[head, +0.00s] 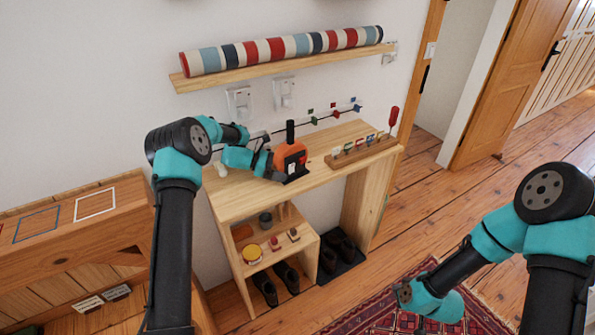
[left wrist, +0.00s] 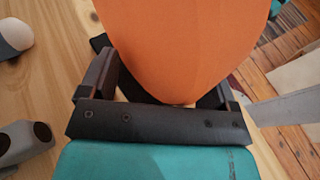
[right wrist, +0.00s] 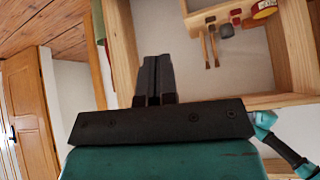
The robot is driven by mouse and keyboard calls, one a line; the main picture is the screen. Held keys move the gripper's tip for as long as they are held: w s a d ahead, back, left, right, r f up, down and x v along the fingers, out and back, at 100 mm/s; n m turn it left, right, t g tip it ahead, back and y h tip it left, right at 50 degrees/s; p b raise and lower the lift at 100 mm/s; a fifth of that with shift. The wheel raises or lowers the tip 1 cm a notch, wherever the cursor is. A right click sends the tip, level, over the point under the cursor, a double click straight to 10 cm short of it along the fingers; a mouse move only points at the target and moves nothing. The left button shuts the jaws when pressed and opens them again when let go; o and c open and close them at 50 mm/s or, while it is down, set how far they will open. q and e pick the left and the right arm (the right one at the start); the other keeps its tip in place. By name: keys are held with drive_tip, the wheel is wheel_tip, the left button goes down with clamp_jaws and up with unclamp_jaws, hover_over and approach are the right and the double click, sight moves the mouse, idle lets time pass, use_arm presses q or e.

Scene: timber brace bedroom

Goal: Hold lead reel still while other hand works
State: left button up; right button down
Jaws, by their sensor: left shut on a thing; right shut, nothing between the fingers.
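The lead reel, an orange body with a black post and black base (head: 290,157), stands upright on the wooden bench top. My left gripper (head: 272,166) is at its left side, shut on it. In the left wrist view the orange body (left wrist: 185,45) fills the space between the two fingers, and its far side is hidden. My right gripper (head: 408,298) is low at the right, over the rug and away from the bench. Its fingers (right wrist: 155,75) are together and empty in the right wrist view.
A wooden rack (head: 362,152) with small coloured pieces and a red-handled tool stands right of the reel. A line with small coloured flags (head: 333,112) runs behind it. A shelf (head: 270,73) with a striped roll is above. Shoes and small items sit below. The floor at right is open.

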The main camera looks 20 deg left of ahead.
sight(293, 166)
use_arm(q)
drive_tip(key=shift+a+f, duration=0.1)
drive_tip(key=shift+f, duration=0.15)
use_arm(e)
drive_tip(key=w+a+r+n+t+y, duration=0.2)
drive_tip(key=w+a+r+n, duration=0.25)
drive_tip(key=a, duration=0.25)
drive_tip(key=w+a+r+n+t+y, duration=0.2)
drive_tip(key=w+a+r+n, duration=0.1)
drive_tip(key=w+a+n, duration=0.3)
use_arm(q)
drive_tip(key=shift+s+f, duration=0.1)
use_arm(e)
drive_tip(key=w+a+r+n+t+y, duration=0.1)
drive_tip(key=a+r+n+y, duration=0.6)
drive_tip(key=a+r+n, duration=0.4)
drive_tip(key=a+r, duration=0.1)
drive_tip(key=a, duration=0.4)
drive_tip(key=shift+w+a+n, duration=0.15)
drive_tip(key=shift+w+n, duration=0.2)
drive_tip(key=shift+w, duration=0.05)
drive_tip(key=x, duration=1.4)
